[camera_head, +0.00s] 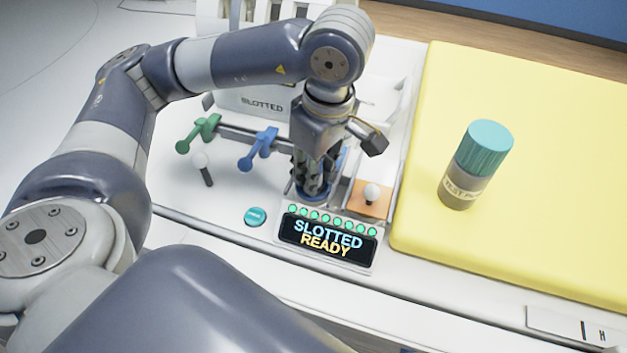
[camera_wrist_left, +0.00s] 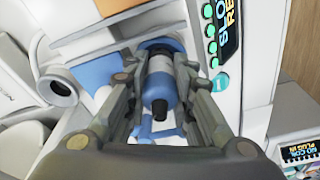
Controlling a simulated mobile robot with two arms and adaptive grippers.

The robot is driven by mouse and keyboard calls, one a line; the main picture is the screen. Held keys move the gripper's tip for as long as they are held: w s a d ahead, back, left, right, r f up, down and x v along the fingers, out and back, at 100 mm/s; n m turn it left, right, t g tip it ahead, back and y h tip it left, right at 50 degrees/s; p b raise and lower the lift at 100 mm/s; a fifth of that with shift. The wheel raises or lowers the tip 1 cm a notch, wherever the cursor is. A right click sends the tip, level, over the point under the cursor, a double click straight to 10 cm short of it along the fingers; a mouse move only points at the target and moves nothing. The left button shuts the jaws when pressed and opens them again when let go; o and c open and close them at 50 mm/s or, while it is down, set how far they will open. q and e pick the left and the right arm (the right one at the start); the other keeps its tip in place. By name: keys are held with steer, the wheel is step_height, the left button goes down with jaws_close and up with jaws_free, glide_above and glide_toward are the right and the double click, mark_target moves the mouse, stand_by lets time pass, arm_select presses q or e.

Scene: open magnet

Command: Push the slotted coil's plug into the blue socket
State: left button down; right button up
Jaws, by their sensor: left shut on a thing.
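My left gripper (camera_head: 314,180) points down at the panel behind the display, and its fingers are shut on the plug. In the left wrist view the plug (camera_wrist_left: 158,85), a blue and grey cylinder with a black end, sits between the fingers (camera_wrist_left: 158,90). Its far end meets the blue ring of the socket (camera_wrist_left: 158,45); the seating depth is hidden. The blue socket rim (camera_head: 313,196) shows below the fingertips in the head view. The white coil (camera_head: 245,101) is labelled SLOTTED and stands behind. The display (camera_head: 328,239) reads SLOTTED READY under a row of lit green lights. My right gripper is out of view.
A green lever (camera_head: 199,133) and a blue lever (camera_head: 259,149) stand left of the gripper. A teal button (camera_head: 255,216) is left of the display. An orange pad (camera_head: 369,202) with a white knob lies right. A teal-capped bottle (camera_head: 475,165) stands on the yellow mat (camera_head: 560,180).

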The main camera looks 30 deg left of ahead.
arm_select(q)
steer(key=shift+f, duration=0.15)
steer(key=c, duration=1.3)
jaws_free()
step_height(320, 180, up, 12)
steer(key=d, duration=0.1)
steer(key=shift+s+d, duration=0.15)
steer(key=shift+d, duration=0.25)
